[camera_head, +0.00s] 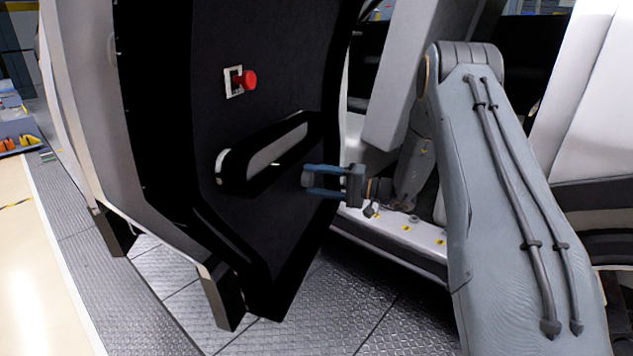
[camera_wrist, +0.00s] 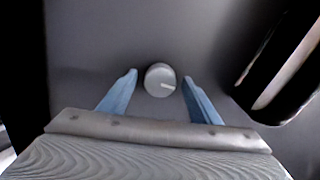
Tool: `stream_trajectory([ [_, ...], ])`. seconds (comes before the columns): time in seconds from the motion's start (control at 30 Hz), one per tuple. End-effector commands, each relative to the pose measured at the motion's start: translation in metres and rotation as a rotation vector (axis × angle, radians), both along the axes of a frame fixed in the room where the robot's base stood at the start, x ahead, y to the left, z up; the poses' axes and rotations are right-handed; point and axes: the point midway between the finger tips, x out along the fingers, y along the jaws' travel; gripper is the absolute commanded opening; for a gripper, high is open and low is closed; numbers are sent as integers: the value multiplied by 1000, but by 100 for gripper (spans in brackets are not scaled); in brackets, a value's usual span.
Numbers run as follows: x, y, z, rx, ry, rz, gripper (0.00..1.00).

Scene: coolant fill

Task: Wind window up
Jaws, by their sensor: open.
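An open car door (camera_head: 285,80) with a black inner panel stands left of my arm. A round grey knob (camera_wrist: 159,80) with a white mark on its face shows in the wrist view on the dark panel. My gripper (camera_head: 313,181) points left at the door, with blue fingers. Its fingers are open, one on each side of the knob, with a gap visible on both sides in the wrist view. In the head view, a grey round shape, apparently the knob, sits at the fingertips. No window glass can be made out.
A black armrest (camera_head: 232,167) with a pale inset juts from the panel beside my gripper. A red knob (camera_head: 249,79) on a pale plate is above it. The car's sill (camera_head: 405,236) is behind my gripper. Metal tread floor (camera_head: 340,290) lies below.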

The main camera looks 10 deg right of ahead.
Motion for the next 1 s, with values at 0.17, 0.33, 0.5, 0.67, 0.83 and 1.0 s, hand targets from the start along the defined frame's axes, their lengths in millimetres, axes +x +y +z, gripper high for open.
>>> stream_trajectory([
  [0.17, -5, -8, 1, 0, 0, -1, 57],
  [0.33, -19, -32, 1, 0, 0, -3, 57],
  [0.5, -33, -54, 1, 0, 0, -2, 57],
  [0.67, -40, -65, 0, 0, 0, -2, 57],
  [0.83, -42, -67, 0, 0, 0, -1, 57],
  [1.0, -41, -67, 0, 0, 0, -1, 57],
])
